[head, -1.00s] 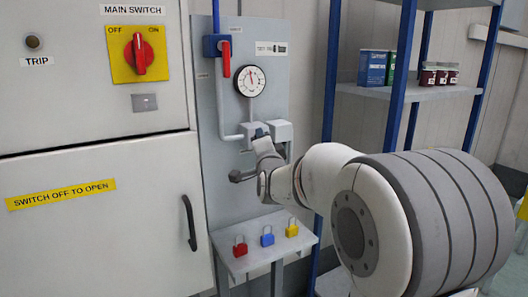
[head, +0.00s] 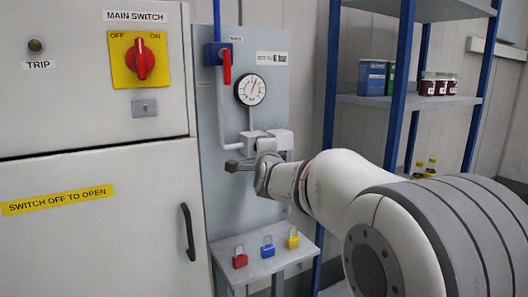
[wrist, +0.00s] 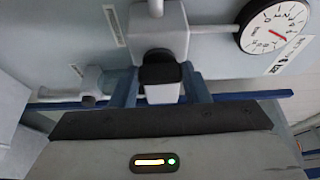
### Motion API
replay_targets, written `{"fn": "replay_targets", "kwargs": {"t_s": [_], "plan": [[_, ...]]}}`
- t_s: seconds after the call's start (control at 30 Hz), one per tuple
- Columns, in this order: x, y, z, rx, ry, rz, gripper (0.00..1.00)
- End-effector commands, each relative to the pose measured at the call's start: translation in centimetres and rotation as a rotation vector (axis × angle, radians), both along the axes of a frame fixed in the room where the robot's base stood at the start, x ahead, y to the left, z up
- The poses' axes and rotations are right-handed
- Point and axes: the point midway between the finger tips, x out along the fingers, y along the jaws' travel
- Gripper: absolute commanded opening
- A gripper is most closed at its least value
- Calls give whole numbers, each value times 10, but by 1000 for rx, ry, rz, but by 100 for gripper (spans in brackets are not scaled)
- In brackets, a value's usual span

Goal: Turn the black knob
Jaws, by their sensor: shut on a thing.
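The black knob (wrist: 160,74) is on a light grey block (wrist: 158,36) on the wall panel. In the wrist view it sits between the two blue-grey fingers of my gripper (wrist: 161,88), which is shut on it. In the head view my gripper (head: 264,147) is at the panel below the gauge and hides the knob. A round white gauge (head: 250,89) with a red needle is above it. The needle points up and slightly right in the head view. The gauge also shows in the wrist view (wrist: 275,28).
A red-handled valve (head: 226,67) is up and left of the gauge. A small shelf (head: 262,267) with red, blue and yellow padlocks is below. A grey cabinet (head: 90,245) stands left. A blue-posted rack (head: 400,100) with boxes and jars stands right.

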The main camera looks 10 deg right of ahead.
Motion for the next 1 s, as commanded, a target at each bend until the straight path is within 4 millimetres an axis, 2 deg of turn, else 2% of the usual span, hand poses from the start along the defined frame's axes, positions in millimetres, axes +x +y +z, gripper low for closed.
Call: {"fn": "replay_targets", "kwargs": {"t_s": [0.13, 0.17, 0.4, 0.73, 1.0], "plan": [[0, -1, 0, 0, 0, -1, 19], [0, -1, 0, 0, 0, -1, 44], [0, 0, 0, -1, 0, 0, 64], [-6, 1, 0, -1, -1, 0, 64], [-47, 4, 0, -1, -2, 1, 64]]}}
